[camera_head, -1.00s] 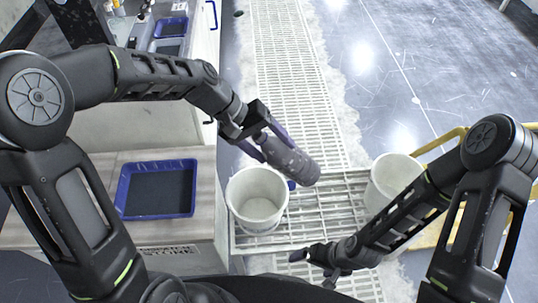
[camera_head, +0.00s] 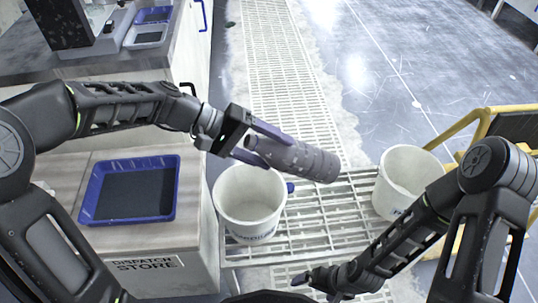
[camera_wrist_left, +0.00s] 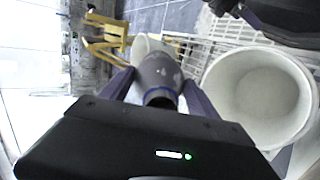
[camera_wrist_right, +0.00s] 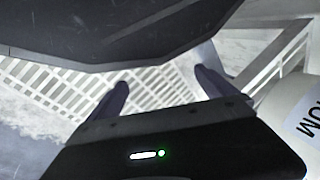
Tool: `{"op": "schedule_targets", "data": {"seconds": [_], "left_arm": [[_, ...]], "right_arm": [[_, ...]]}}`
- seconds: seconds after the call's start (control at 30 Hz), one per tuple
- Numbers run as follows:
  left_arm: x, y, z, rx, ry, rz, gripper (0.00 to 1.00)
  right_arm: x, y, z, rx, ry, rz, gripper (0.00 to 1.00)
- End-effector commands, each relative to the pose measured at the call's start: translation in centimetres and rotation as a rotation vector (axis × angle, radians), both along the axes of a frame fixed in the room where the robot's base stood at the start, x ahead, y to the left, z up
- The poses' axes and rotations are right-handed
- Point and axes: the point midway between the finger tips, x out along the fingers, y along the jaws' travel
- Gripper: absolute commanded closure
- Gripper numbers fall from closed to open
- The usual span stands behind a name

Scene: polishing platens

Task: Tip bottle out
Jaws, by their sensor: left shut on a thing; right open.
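A dark grey bottle (camera_head: 308,162) is held in my left gripper (camera_head: 268,148). It lies nearly level, its far end slightly lower to the right. In the left wrist view the bottle (camera_wrist_left: 158,75) shows a blue ring on the end nearest the wrist, between the two fingers. In the head view it appears above and right of the left white bucket (camera_head: 262,222), whose visible inside looks empty. A second white bucket (camera_head: 398,205) stands to the right. My right gripper (camera_head: 312,286) is open and empty, low in front of the grating.
The buckets stand on a grating (camera_head: 320,215). A blue-rimmed tray (camera_head: 174,190) lies on the bench at left, above a "DISPATCH STORE" label (camera_head: 145,264). A yellow rail (camera_head: 470,120) is at the right. Open floor (camera_head: 420,70) lies beyond.

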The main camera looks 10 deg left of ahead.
Motion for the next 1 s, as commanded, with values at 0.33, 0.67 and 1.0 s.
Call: {"op": "schedule_targets", "data": {"seconds": [0.33,0.67,1.0], "left_arm": [[0.1,-0.2,-3.7,-0.118,-0.030,0.000,0.94],[0.1,-0.4,-5.9,-0.254,-0.064,0.000,0.94],[0.1,-0.4,-6.3,-0.425,-0.106,0.000,0.94]], "right_arm": [[1.1,-0.5,-6.4,-0.012,-0.025,-0.022,0.05],[2.0,-0.5,-11.9,-0.012,-0.044,-0.032,0.05],[2.7,-0.6,-15.1,-0.004,-0.049,-0.036,0.05]]}}
